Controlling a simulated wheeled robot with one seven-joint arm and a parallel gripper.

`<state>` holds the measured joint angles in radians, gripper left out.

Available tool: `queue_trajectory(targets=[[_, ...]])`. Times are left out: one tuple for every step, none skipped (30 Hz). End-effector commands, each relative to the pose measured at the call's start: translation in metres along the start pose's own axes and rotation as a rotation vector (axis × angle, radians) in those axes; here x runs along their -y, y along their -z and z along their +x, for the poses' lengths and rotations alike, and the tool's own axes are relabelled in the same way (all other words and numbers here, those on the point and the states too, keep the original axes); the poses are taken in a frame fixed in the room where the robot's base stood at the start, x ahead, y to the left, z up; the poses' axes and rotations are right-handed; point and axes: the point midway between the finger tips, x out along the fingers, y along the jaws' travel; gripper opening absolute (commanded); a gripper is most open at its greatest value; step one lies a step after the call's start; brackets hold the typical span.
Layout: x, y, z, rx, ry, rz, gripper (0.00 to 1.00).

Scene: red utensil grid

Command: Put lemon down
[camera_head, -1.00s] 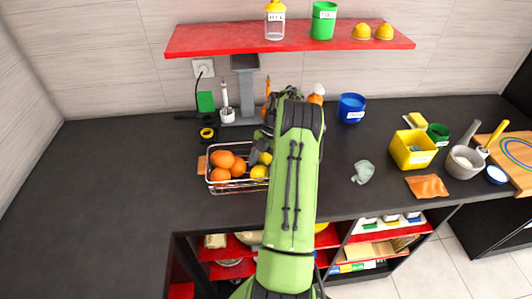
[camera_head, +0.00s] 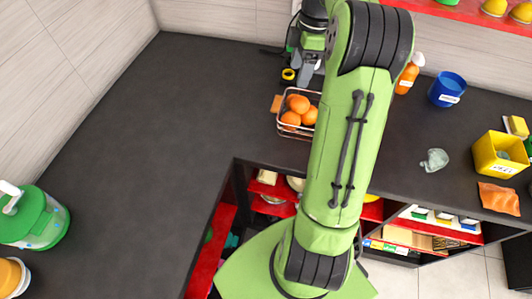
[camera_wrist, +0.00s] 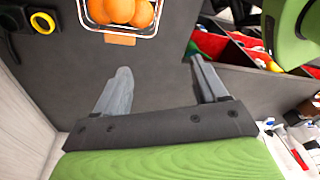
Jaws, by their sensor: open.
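No lemon can be made out in the current frames. The wire basket (camera_head: 296,131) on the dark counter holds several oranges (camera_head: 297,104), and my arm covers its right side. The basket (camera_wrist: 157,22) also shows at the top of the wrist view, cut off by the frame edge, with oranges (camera_wrist: 122,10) in it. My gripper (camera_wrist: 160,72) is open in the wrist view, its two grey fingers apart with only bare dark surface between them. The basket lies beyond the fingertips, apart from them.
A green-lidded jar (camera_head: 38,218) stands at the left. A yellow tape ring (camera_head: 289,74) lies behind the basket. An orange bottle (camera_head: 407,76), a blue cup (camera_head: 447,90) and a yellow bin (camera_head: 498,155) stand to the right. The left counter (camera_head: 150,140) is largely clear.

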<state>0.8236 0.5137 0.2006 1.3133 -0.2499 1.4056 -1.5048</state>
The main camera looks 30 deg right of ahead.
Motion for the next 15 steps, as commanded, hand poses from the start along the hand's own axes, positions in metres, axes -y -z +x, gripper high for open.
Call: queue_trajectory(targets=[[0.020,0.035,-0.016,0.032,-0.040,0.067,0.72],[0.033,0.053,-0.022,0.045,-0.066,0.122,0.72],[0.052,0.074,-0.029,0.055,-0.106,0.200,0.72],[0.068,0.088,-0.034,0.057,-0.137,0.258,0.72],[0.084,0.101,-0.037,0.055,-0.169,0.316,0.72],[0.107,0.115,-0.040,0.043,-0.213,0.394,0.72],[0.125,0.124,-0.041,0.029,-0.245,0.453,0.72],[0.142,0.131,-0.041,0.010,-0.275,0.511,0.72],[0.166,0.137,-0.040,-0.023,-0.314,0.589,0.72],[0.183,0.140,-0.037,-0.053,-0.339,0.645,0.72],[0.199,0.142,-0.034,-0.086,-0.360,0.704,0.72],[0.219,0.142,-0.028,-0.134,-0.384,0.773,0.72],[0.232,0.141,-0.023,-0.170,-0.395,0.824,0.72],[0.243,0.139,-0.018,-0.205,-0.403,0.869,0.72],[0.255,0.137,-0.012,-0.246,-0.408,0.919,0.72]])
